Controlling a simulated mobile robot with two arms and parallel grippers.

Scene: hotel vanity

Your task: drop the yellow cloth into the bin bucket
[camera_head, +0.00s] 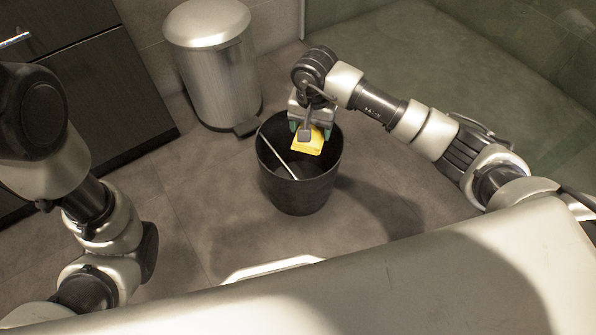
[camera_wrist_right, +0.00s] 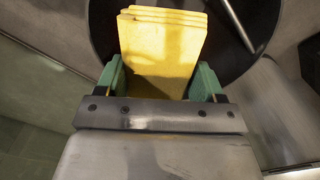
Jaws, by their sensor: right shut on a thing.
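The yellow cloth (camera_head: 309,141) is a folded, flat stack held by my right gripper (camera_head: 308,133). In the right wrist view the cloth (camera_wrist_right: 162,50) sits between the green finger pads of the gripper (camera_wrist_right: 160,85). The gripper is shut on it. The bin bucket (camera_head: 300,190) is a round black bucket on the floor, open at the top. The cloth is over the bucket's mouth, towards its back rim. The bucket's dark inside (camera_wrist_right: 258,20) shows behind the cloth in the right wrist view. My left gripper is not in view; only the left arm shows.
A thin light rod (camera_head: 278,158) leans inside the bucket. A silver pedal bin (camera_head: 218,75) stands behind it to the left, beside a dark drawer cabinet (camera_head: 100,95). A glass panel (camera_head: 520,60) is at the right. The floor in front of the bucket is clear.

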